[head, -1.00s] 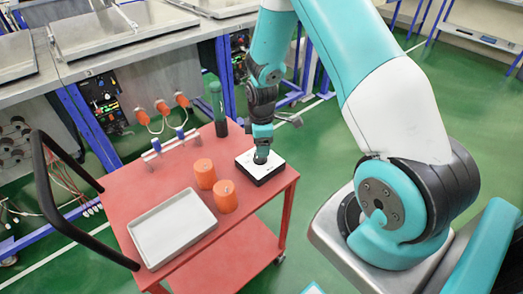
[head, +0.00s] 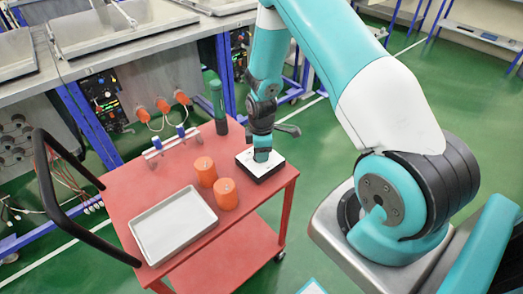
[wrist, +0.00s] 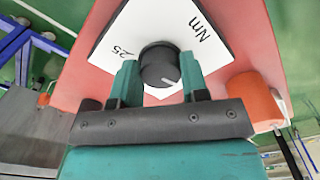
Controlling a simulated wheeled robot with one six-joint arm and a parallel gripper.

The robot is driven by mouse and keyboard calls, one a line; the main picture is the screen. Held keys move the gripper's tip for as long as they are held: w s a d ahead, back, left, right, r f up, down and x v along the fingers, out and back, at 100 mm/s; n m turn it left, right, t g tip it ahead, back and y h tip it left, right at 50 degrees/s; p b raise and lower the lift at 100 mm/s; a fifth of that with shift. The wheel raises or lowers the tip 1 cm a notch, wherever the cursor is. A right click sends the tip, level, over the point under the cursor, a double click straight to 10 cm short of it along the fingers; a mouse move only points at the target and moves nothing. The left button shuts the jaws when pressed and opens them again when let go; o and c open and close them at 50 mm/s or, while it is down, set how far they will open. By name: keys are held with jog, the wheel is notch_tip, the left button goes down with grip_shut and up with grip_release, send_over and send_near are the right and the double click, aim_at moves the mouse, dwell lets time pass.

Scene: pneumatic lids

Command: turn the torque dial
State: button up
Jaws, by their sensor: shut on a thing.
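The torque dial (wrist: 157,62) is a round black knob with a white pointer mark aimed toward the lower right of the wrist view. It stands on a white plate (wrist: 112,47) printed with "25" and "Nm". The plate is the top of a black-sided box (head: 272,175) at the right end of the red cart. My gripper (wrist: 159,72) has its two teal fingers on either side of the knob and is shut on it. In the head view my gripper (head: 262,156) points down onto the box and hides the dial.
The red cart top (head: 141,184) also holds a grey tray (head: 172,226), two orange cylinders (head: 226,194), a dark green bottle (head: 218,105) and a small rack with blue clips (head: 172,142). A black handle (head: 85,226) rises at the left. Benches stand behind.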

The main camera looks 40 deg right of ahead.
jog(key=shift+m, duration=0.3)
jog(key=m+b, duration=0.1)
jog(key=m, duration=0.1)
jog(key=shift+m, duration=0.4)
jog(key=m+b, duration=0.1)
jog(key=m, duration=0.2)
jog(key=shift+a+m, duration=0.1)
jog(key=shift+m, duration=0.2)
jog(key=m, duration=0.3)
jog(key=shift+s+m+b, duration=0.1)
jog(key=shift+m+b, duration=0.2)
jog(key=shift+m, duration=0.1)
jog(key=m, duration=0.3)
jog(key=shift+a+m+b, duration=0.1)
jog(key=shift+m+b, duration=0.2)
jog(key=m, duration=0.4)
jog(key=shift+a+b, duration=0.1)
jog(key=shift+b, duration=0.2)
jog(key=m, duration=0.5)
jog(key=shift+w+m, duration=0.2)
jog(key=shift+m, duration=0.1)
